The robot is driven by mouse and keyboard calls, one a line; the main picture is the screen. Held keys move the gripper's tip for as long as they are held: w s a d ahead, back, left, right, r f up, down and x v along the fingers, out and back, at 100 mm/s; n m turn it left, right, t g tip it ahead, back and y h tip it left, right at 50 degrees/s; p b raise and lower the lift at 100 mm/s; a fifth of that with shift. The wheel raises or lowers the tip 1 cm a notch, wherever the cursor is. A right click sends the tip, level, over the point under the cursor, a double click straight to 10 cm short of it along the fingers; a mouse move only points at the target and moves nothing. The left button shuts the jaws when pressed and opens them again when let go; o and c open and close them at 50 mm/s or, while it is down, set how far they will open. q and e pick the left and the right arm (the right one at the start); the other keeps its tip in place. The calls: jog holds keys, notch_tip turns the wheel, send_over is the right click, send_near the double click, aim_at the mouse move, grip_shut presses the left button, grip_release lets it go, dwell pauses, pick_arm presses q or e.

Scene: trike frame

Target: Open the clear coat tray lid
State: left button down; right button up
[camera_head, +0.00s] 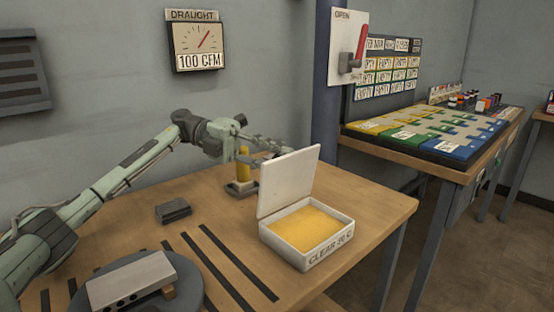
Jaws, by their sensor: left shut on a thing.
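The clear coat tray (310,263) is a white box on the wooden table, labelled "CLEAR 20 C" on its front, with a yellow-orange fill inside. Its white lid (287,182) stands up from the tray's left back edge, leaning slightly back, so the inside is exposed. My left gripper (284,149) is at the lid's upper left edge and is shut on the lid; its fingertips are partly hidden behind it. My right gripper is not in view.
A yellow upright piece (243,165) on a dark base stands below my left gripper. A grey block (173,211) and dark strips (217,268) lie to the left. A round stand (188,288) is at front left. The table's right front is clear.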

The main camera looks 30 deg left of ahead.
pick_arm(q)
jog(key=c, duration=1.2)
grip_release()
jog(key=shift+s+a+r, duration=0.1)
jog(key=shift+a+r, duration=0.1)
jog(key=shift+a, duration=1.05)
jog(key=shift+s+a+r, duration=0.1)
jog(key=shift+a+r, duration=0.05)
jog(key=shift+a, duration=1.05)
jog(key=shift+a+r, duration=0.2)
jog(key=shift+a, duration=1.05)
